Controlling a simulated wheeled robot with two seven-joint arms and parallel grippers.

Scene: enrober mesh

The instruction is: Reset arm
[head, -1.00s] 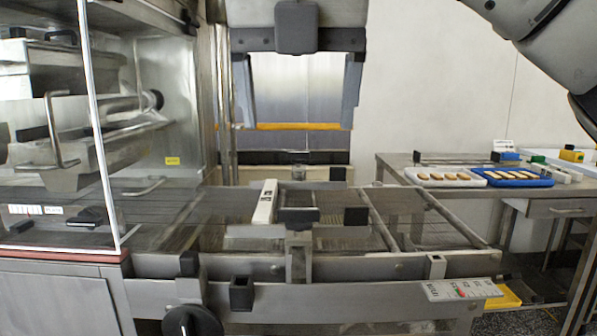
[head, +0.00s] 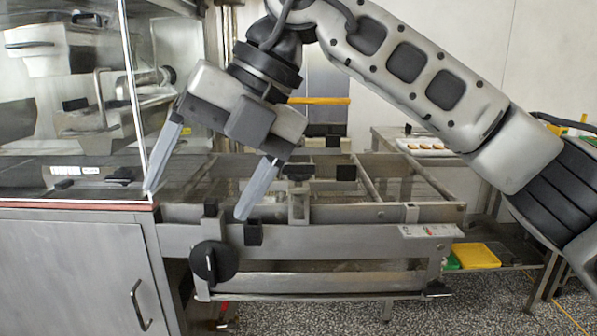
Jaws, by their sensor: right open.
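My right gripper (head: 200,202) is in the middle left of the head view, with its arm coming in from the right. Its two grey fingers point down and are spread wide apart, with nothing between them. The left finger overlaps the edge of the clear guard panel in the picture; I cannot tell whether they touch. The right finger is in front of the steel frame of the mesh conveyor (head: 340,213). My left gripper is not in view.
A black knob (head: 214,262) sits on the machine's front below the gripper. The enrober cabinet (head: 85,262) with its clear guard fills the left. A tray of biscuits (head: 427,147) stands on a back table, partly hidden by my arm. A yellow bin (head: 476,256) is low at right.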

